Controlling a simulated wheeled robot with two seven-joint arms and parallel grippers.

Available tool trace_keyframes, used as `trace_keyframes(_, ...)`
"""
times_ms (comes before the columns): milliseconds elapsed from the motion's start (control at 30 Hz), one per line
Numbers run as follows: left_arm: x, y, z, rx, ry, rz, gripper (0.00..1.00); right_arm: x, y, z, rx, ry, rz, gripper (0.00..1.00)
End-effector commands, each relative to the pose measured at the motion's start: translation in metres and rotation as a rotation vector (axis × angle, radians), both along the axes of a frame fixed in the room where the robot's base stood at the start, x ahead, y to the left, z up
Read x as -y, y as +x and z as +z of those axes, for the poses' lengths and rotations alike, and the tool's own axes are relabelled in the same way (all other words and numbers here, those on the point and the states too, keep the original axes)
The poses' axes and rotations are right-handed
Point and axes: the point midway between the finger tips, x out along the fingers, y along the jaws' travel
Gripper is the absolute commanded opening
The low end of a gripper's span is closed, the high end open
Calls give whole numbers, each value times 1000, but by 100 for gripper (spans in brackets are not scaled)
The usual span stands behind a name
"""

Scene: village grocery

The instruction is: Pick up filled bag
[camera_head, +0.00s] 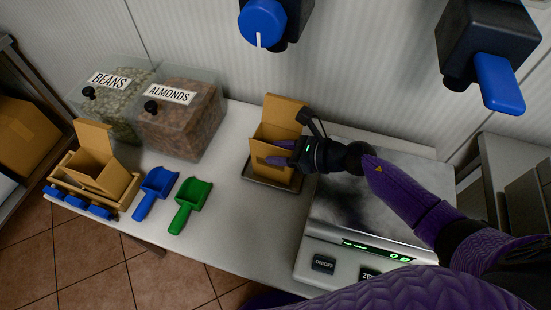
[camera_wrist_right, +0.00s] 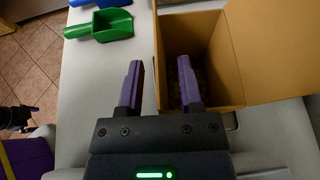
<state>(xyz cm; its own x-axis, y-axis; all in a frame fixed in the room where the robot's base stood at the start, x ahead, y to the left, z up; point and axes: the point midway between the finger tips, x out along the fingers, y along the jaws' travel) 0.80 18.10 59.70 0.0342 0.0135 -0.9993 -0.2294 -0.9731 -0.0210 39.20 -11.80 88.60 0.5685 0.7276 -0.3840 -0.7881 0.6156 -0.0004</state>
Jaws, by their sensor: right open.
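An open brown cardboard bag (camera_head: 285,115) with a raised back flap stands on a small metal tray (camera_head: 262,180), left of the scale. In the right wrist view the bag (camera_wrist_right: 245,60) is open toward the camera, with some brownish contents dimly visible at its bottom. My right gripper (camera_head: 281,152) is open at the bag. In the right wrist view its fingers (camera_wrist_right: 160,88) sit either side of the bag's near left wall, one outside and one over the opening; contact is unclear. A dark part at that view's left edge may be my left gripper (camera_wrist_right: 14,116); its jaws are unclear.
A second open cardboard bag (camera_head: 98,172) stands in a wooden holder at left. Blue (camera_head: 154,190) and green (camera_head: 191,203) scoops lie beside it. Beans (camera_head: 119,102) and almonds (camera_head: 181,117) bins stand behind. The scale (camera_head: 345,222) lies under my right arm. Table (camera_head: 228,215) front is clear.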

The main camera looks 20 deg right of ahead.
Motion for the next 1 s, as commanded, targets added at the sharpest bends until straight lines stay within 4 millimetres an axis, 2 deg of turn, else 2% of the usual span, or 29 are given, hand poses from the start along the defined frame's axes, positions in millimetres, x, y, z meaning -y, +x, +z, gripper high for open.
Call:
trace_keyframes(267, 0, 1, -1, 1, 0, 0, 100, -5, 4, -2, 0, -2, -1, 43)
trace_keyframes(467, 0, 2, -1, 4, -1, -1, 100, -4, 4, -2, -1, -1, 0, 1)
trace_keyframes(1000, 0, 3, -1, 6, 0, -1, 100, -4, 3, -2, 0, -1, -1, 0)
